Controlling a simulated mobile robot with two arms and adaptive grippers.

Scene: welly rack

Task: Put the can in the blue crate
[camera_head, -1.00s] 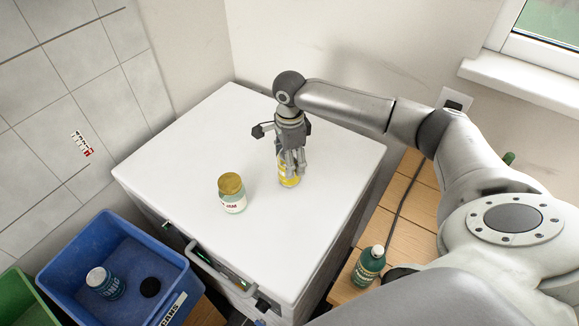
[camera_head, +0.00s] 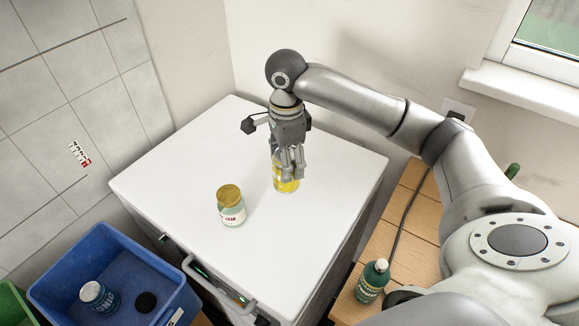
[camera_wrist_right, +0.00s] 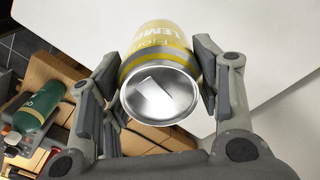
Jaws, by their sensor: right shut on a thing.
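The can (camera_head: 285,184) is yellow and stands upright, toward the back right of a white cabinet top. My right gripper (camera_head: 291,172) points down and is shut on the can, hiding part of its side. In the right wrist view, the can (camera_wrist_right: 158,60) sits between both fingers, with its silver lid and pull tab facing the camera. I cannot tell whether its base is clear of the top. The blue crate (camera_head: 172,270) is at the lower left, below the cabinet top. My left gripper is not in view.
A jar with a gold lid (camera_head: 231,209) stands on the white cabinet top (camera_head: 205,150), between can and crate. The crate holds a blue tin (camera_head: 98,297) and a black disc (camera_head: 146,302). A green bottle (camera_head: 373,282) stands on the wooden surface at right.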

